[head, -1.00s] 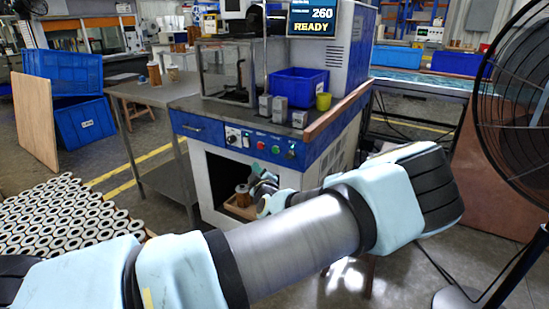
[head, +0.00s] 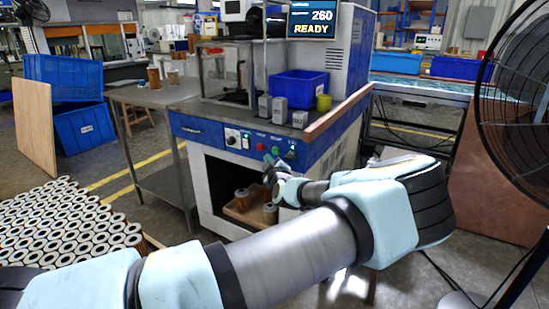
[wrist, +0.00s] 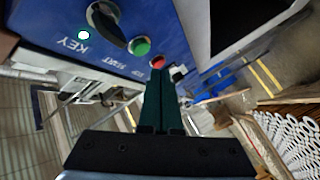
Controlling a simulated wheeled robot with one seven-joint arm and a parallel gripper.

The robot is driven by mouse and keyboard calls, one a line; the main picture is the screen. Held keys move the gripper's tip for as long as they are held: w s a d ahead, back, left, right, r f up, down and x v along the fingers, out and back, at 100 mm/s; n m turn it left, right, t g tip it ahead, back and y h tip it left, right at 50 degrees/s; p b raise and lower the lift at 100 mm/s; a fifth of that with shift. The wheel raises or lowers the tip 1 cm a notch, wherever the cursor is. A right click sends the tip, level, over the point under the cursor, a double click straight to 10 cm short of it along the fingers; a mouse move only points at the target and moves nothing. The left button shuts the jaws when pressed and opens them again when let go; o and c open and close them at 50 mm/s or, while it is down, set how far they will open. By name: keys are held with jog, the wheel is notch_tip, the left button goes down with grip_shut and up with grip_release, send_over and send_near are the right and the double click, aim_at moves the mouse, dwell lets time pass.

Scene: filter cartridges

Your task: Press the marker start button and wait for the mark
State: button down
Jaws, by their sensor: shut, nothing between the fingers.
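The marker machine's blue front panel (head: 203,134) carries a green button (head: 275,150), a red button (head: 260,147) and a dark selector knob (head: 290,155). In the wrist view the green start button (wrist: 140,46) sits between the knob (wrist: 107,25) and the red button (wrist: 157,62). The display (head: 313,22) reads 260 READY. My gripper (head: 269,163) is shut and empty, just in front of and below the panel's buttons. In the wrist view its fingertips (wrist: 159,73) appear just below the red button. I cannot tell whether they touch anything.
Below the panel, an open bay holds a wooden tray (head: 236,213) with filter cartridges. A blue bin (head: 300,87) and small grey blocks stand on the machine top. Many cartridges (head: 60,225) stand at the left. A large fan (head: 515,110) stands at the right.

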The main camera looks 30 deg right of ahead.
jog(key=shift+w+d+b, duration=0.45)
jog(key=shift+d+b, duration=0.05)
jog(key=shift+d, duration=0.25)
jog(key=shift+d, duration=0.1)
dwell(1.6)
jog(key=shift+w+d+b, duration=0.2)
jog(key=shift+d+b, duration=0.05)
jog(key=shift+b, duration=0.35)
jog(key=shift+w+d+b, duration=0.15)
jog(key=shift+d+b, duration=0.2)
dwell(0.4)
jog(key=shift+a, duration=0.1)
jog(key=shift+s+a, duration=0.35)
jog(key=shift+a, duration=0.25)
